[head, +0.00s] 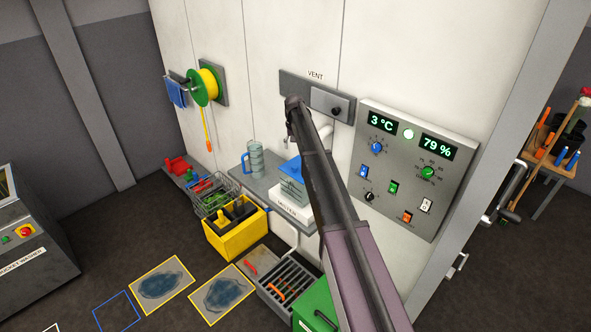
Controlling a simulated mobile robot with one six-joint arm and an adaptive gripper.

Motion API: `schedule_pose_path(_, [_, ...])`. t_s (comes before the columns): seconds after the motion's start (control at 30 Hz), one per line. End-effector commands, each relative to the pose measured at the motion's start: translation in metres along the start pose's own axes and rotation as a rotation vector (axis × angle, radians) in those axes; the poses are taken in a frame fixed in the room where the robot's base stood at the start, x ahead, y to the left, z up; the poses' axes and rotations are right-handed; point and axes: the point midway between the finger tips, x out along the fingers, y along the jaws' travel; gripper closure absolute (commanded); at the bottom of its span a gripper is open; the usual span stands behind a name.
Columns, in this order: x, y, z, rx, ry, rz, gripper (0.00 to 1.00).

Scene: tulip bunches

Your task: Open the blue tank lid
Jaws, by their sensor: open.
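A VENT panel (316,97) and a control panel (414,165) are on the wall. Below are a wire basket (214,196), a yellow crate (236,238) and a slotted grey bin (287,285).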

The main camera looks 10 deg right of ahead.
Motion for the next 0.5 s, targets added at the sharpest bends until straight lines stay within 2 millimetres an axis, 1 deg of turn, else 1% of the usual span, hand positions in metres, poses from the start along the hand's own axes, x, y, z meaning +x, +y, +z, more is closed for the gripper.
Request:
schedule_pose_path(0.03, [0.008, 0.000, 0.000, 0.000, 0.000, 0.000, 0.21])
schedule_pose_path(0.5, [0.044, -0.001, 0.000, -0.001, 0.000, 0.000, 0.21])
